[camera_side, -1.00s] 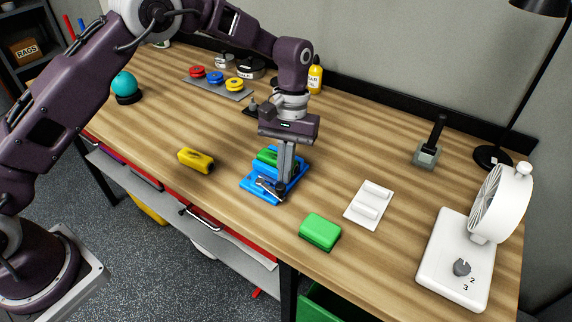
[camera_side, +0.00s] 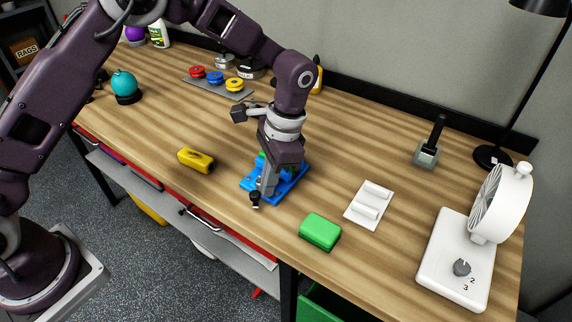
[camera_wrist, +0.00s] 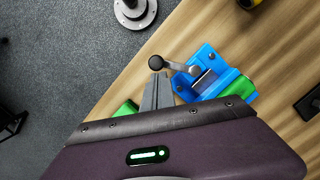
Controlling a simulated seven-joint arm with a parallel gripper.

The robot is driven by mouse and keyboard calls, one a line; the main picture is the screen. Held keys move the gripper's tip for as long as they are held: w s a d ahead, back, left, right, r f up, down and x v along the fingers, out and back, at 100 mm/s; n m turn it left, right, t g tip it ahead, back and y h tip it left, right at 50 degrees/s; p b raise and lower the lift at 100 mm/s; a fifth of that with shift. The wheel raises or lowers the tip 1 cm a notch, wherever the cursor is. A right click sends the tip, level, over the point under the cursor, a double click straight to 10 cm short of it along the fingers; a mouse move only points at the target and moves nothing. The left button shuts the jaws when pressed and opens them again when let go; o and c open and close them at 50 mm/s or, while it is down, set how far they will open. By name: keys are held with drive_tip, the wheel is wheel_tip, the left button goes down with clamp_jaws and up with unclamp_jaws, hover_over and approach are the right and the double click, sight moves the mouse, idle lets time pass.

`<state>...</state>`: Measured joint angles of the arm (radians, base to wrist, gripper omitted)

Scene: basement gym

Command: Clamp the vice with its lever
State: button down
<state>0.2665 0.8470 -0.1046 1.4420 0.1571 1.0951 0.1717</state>
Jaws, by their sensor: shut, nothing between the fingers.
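The blue vice (camera_side: 293,183) sits on the wooden bench, partly hidden behind my gripper in the side view. In the wrist view the blue vice (camera_wrist: 207,58) shows with a green block (camera_wrist: 241,87) at its jaws. Its metal lever (camera_wrist: 178,66) ends in a black knob (camera_wrist: 156,62). In the side view the knob (camera_side: 255,198) stands out at the vice's front, toward the bench's front edge. My gripper (camera_side: 264,190) is shut and empty, low beside the lever. In the wrist view its fingertips (camera_wrist: 158,78) are close by the knob; whether they touch the lever I cannot tell.
A yellow block (camera_side: 196,160) lies left of the vice. A white fan (camera_side: 455,260) stands farther right. The bench between these is clear.

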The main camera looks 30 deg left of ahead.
drive_tip(key=shift+s+a+m, duration=0.3)
drive_tip(key=shift+s+m, duration=0.1)
drive_tip(key=shift+m, duration=0.6)
drive_tip(key=shift+s+a, duration=0.1)
drive_tip(key=w+d+r, duration=0.2)
drive_tip(key=r, duration=0.3)
drive_tip(key=w+d+r, duration=0.2)
drive_tip(key=r, duration=0.3)
drive_tip(key=shift+w+d, duration=0.25)
drive_tip(key=shift+w, duration=0.15)
